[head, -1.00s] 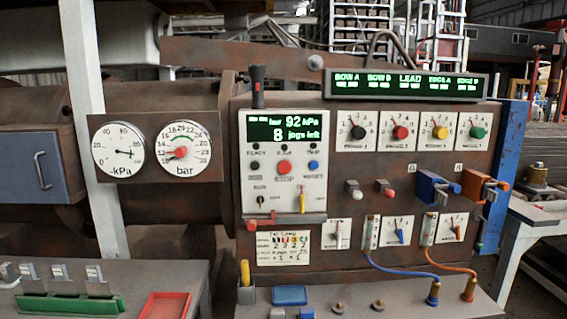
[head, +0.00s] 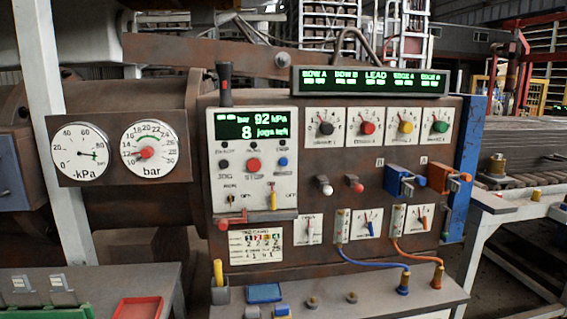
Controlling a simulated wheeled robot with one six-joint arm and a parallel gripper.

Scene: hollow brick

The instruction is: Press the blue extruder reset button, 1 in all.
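The blue button (head: 283,161) is a small round button on the white control panel (head: 238,193). It sits right of a larger red button (head: 253,164) marked STOP and a dark button (head: 224,164) marked JOG. The label under the blue button is too blurred to read surely. The green display (head: 247,125) above the buttons reads 92 kPa and 8 jogs left. Nothing covers the blue button. My gripper is not in view.
A red-tipped black handle (head: 225,83) rises above the panel. Blue (head: 402,183) and orange (head: 445,180) valves stick out at the right. A shelf (head: 340,302) with hose fittings and a blue tray (head: 264,292) juts out below. A grey bench with a red tray (head: 138,308) stands lower left.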

